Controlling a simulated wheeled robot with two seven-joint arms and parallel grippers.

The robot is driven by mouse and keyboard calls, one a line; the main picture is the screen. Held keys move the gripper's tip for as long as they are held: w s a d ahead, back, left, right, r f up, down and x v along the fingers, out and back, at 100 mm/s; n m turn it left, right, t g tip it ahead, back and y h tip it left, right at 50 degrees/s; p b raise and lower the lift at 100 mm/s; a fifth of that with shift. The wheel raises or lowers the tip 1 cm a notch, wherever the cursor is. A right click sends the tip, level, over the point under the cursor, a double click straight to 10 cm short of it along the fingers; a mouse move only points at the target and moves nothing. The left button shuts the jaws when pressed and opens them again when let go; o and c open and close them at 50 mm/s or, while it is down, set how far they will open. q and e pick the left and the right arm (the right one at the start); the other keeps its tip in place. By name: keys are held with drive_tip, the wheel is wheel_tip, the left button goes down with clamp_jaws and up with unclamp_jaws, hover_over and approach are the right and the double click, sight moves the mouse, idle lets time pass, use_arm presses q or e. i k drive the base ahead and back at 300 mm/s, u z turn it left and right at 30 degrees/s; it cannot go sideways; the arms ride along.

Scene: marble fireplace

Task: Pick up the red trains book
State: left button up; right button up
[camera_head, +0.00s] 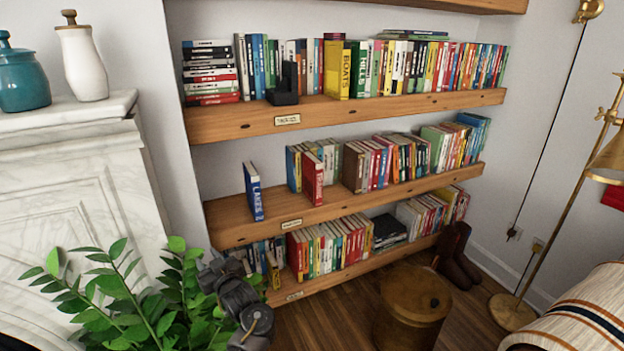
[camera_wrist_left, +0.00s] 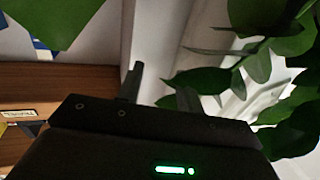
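A red book (camera_head: 313,178) stands upright on the middle shelf, its spine forward of the row beside it. Its title is too small to read, but it is the red book that stands out there. My left gripper (camera_head: 222,268) is low in front of the shelves, beside the leafy plant, below and left of the red book and well apart from it. In the left wrist view its two dark fingers (camera_wrist_left: 160,88) stand apart with nothing between them. The red book cannot be made out in that view. My right gripper is not in view.
A blue book (camera_head: 254,191) stands alone left of the red book, with bare middle shelf (camera_head: 280,212) between them. A leafy plant (camera_head: 130,300) crowds my left arm. A round wooden stool (camera_head: 412,305) and floor lamp (camera_head: 512,310) stand right. The white marble fireplace (camera_head: 75,190) is left.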

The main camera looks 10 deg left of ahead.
sight(313, 166)
drive_tip(key=z, duration=0.3)
drive_tip(key=i, duration=1.1)
drive_tip(key=z, duration=0.3)
